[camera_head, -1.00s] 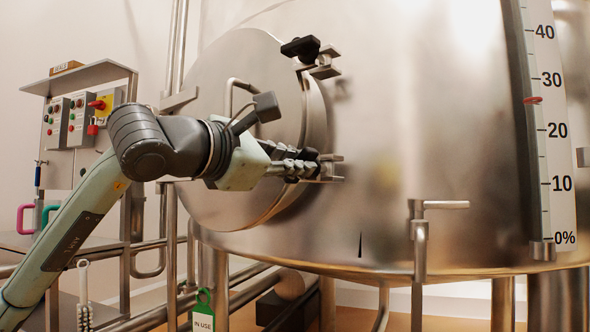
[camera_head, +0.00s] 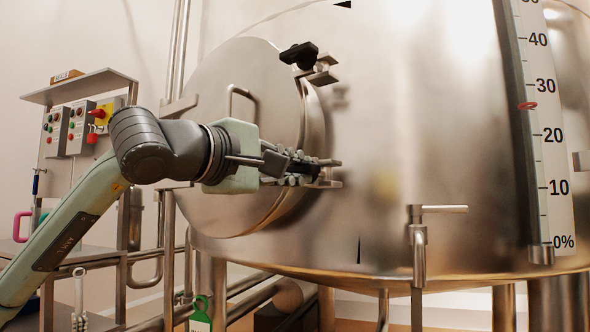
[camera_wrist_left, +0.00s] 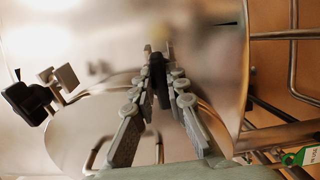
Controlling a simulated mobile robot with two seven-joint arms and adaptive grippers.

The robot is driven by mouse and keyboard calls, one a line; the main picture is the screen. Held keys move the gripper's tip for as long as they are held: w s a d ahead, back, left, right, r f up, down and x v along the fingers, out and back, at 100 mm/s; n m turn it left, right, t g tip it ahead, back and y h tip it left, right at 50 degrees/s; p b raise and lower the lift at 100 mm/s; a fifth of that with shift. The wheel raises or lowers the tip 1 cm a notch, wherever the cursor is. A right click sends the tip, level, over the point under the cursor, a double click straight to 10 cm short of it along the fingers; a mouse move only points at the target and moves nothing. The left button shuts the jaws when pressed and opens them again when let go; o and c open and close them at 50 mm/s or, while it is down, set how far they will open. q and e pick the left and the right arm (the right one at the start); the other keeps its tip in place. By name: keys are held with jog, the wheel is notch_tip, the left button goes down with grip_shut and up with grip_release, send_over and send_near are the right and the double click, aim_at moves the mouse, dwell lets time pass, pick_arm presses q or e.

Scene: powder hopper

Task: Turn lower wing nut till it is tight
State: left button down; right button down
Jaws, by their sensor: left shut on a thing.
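The round steel hatch door (camera_head: 215,130) is on the hopper's left side and looks shut. The black upper wing nut (camera_head: 299,54) sits at its upper right edge, clear of my arm; it also shows at the left of the left wrist view (camera_wrist_left: 28,100). The lower wing nut (camera_wrist_left: 158,76) is dark and upright between my fingers in the left wrist view. My left gripper (camera_head: 312,168) is shut on it at the door's lower right edge, beside a steel bracket (camera_head: 330,184). The fingers hide most of the nut in the head view. My right gripper is in neither view.
A steel handle (camera_head: 240,98) stands out from the door just above my gripper. A lever valve (camera_head: 418,240) projects right of it. A control box shelf (camera_head: 85,85) is at the left, and a green tag (camera_head: 200,314) hangs below.

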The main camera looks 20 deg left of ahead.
pick_arm(q)
jog(key=shift+m, duration=0.3)
jog(key=c, duration=1.5)
grip_release()
jog(key=shift+c, duration=0.2)
jog(key=v, duration=1.2)
